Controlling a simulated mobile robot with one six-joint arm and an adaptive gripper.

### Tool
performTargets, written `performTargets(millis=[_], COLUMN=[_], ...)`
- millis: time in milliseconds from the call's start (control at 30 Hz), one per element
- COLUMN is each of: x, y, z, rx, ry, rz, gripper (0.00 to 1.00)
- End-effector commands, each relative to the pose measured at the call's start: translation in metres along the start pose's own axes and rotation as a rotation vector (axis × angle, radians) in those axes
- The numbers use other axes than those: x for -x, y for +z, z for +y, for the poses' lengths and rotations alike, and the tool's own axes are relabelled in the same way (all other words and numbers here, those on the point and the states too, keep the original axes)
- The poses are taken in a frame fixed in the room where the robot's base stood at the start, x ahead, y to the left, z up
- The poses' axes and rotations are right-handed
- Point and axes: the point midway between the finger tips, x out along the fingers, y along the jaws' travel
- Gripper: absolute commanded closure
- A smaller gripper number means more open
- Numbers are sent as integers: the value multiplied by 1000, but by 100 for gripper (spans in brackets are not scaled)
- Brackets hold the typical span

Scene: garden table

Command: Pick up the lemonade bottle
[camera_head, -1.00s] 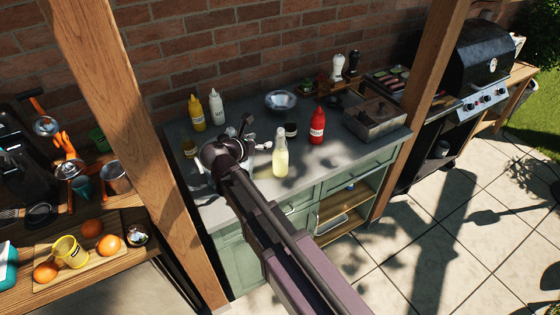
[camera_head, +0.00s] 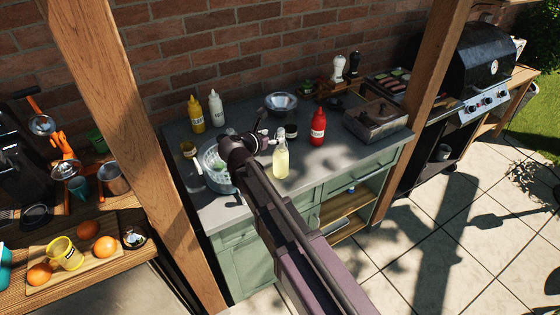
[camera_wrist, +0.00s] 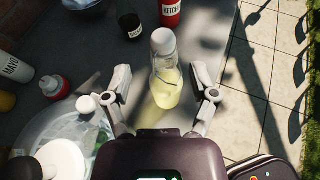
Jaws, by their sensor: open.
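The lemonade bottle (camera_head: 281,160) is clear glass with pale yellow liquid and a white cap. It stands upright near the front edge of the grey counter. In the wrist view the bottle (camera_wrist: 165,75) stands between the two spread fingers of my gripper (camera_wrist: 164,88). Both fingers are apart from the glass, with a visible gap on the left and a narrower one on the right. In the head view my gripper (camera_head: 268,141) is at the bottle's left side, partly hidden by my wrist.
A metal bowl (camera_head: 281,103), mustard (camera_head: 195,114) and mayo (camera_head: 216,110) stand farther back. The counter's front edge is close.

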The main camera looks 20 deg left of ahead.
Motion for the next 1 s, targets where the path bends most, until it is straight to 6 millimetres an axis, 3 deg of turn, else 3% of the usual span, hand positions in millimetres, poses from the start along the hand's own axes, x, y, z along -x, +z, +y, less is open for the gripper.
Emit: performTargets(millis=[400,1000], x=[-44,-47], y=[-1,0], z=[-2,-2], rx=[-1,0], ry=[-2,-1], rz=[0,0], gripper=[25,25])
